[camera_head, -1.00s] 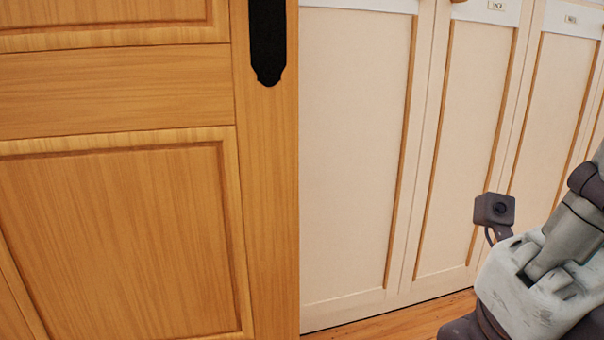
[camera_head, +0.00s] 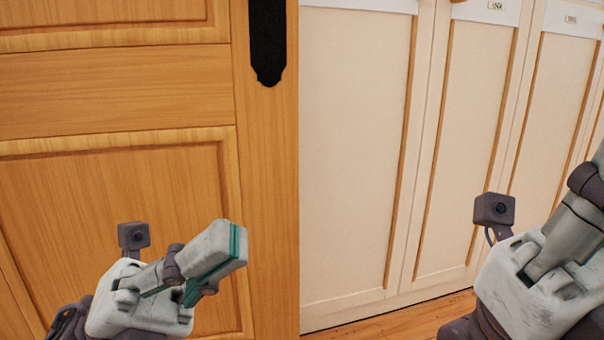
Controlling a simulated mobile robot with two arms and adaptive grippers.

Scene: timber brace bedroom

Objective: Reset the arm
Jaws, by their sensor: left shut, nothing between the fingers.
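My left gripper (camera_head: 226,252) is in the lower left of the head view, in front of the wooden door. Its grey fingers with green inner pads are closed together, with nothing between them. They point right and slightly up. My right gripper (camera_head: 560,250) is at the right edge, in front of the pale cabinets. Its body and part of a finger show, but its fingertips are cut off by the frame edge, so its opening cannot be told.
A panelled wooden door (camera_head: 110,95) with a black plate (camera_head: 267,40) fills the left half. Pale cabinet doors (camera_head: 355,150) with wooden trim stand at the right. A strip of wooden floor (camera_head: 400,322) shows below them. The space between my grippers looks clear.

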